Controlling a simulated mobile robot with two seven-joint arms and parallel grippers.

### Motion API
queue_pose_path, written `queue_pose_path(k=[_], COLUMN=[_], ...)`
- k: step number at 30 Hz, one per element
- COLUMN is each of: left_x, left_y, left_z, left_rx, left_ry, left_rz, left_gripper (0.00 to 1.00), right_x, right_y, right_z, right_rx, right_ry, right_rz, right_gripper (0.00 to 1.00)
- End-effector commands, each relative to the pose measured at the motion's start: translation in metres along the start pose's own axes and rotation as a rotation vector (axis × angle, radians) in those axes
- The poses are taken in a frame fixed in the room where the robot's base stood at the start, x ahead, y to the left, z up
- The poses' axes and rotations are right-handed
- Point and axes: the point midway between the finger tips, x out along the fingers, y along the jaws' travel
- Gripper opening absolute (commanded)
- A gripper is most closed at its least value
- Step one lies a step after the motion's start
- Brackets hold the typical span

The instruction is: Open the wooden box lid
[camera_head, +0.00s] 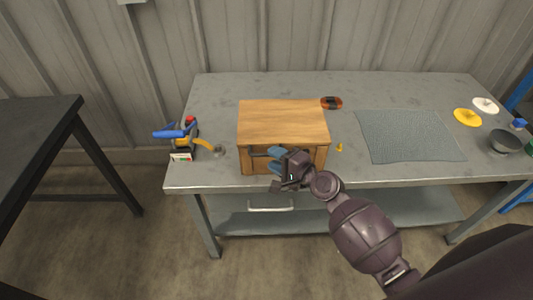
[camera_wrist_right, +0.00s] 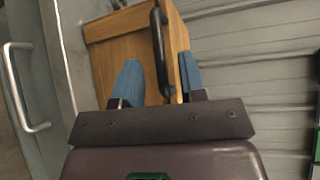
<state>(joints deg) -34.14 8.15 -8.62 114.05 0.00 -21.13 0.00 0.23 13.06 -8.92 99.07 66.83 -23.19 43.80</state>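The wooden box (camera_head: 283,121) stands on the grey table near its front edge, and its flat lid is shut. A dark handle (camera_wrist_right: 159,50) on the box's front shows in the right wrist view. My right gripper (camera_head: 270,159) is at the front of the box. In the right wrist view, its two blue fingers (camera_wrist_right: 158,78) are apart, one on each side of the handle, with visible gaps. It partly hides the box's front in the head view. My left gripper is in neither view.
The grey table (camera_head: 430,95) holds a blue-and-yellow tool (camera_head: 180,133) left of the box, a red-and-black item (camera_head: 331,102) behind, and a small yellow piece (camera_head: 339,147) and grey mat (camera_head: 408,136) to the right. A dark bowl (camera_head: 505,141) stands farther right.

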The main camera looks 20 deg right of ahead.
Motion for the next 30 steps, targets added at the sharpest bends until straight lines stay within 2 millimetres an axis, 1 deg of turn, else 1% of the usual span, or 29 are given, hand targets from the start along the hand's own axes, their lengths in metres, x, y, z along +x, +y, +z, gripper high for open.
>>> queue_pose_path(k=[1, 3, 7, 12, 19, 20, 27, 30], left_x=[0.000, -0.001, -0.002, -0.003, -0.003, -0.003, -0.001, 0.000], left_y=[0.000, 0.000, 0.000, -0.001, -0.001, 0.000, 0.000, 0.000], left_z=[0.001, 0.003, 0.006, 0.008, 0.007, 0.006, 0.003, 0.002], left_rx=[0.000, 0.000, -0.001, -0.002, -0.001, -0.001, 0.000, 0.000], left_ry=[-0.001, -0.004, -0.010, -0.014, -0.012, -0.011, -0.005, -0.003], left_rz=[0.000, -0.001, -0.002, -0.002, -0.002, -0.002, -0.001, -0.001], left_gripper=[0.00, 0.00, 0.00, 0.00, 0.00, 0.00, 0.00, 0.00], right_x=[0.008, 0.017, 0.029, 0.035, 0.035, 0.035, 0.035, 0.035], right_y=[-0.001, 0.000, 0.000, 0.001, 0.000, 0.000, 0.000, 0.000], right_z=[0.000, 0.000, 0.000, 0.000, 0.000, 0.000, 0.000, 0.000], right_rx=[0.000, 0.000, -0.001, -0.001, -0.002, -0.002, -0.002, -0.002], right_ry=[-0.001, 0.000, 0.000, 0.000, 0.000, 0.000, 0.000, 0.000], right_rz=[-0.001, -0.001, 0.000, 0.001, 0.001, 0.001, 0.001, 0.001], right_gripper=[0.38, 0.38, 0.38, 0.38, 0.38, 0.37, 0.00, 0.00])
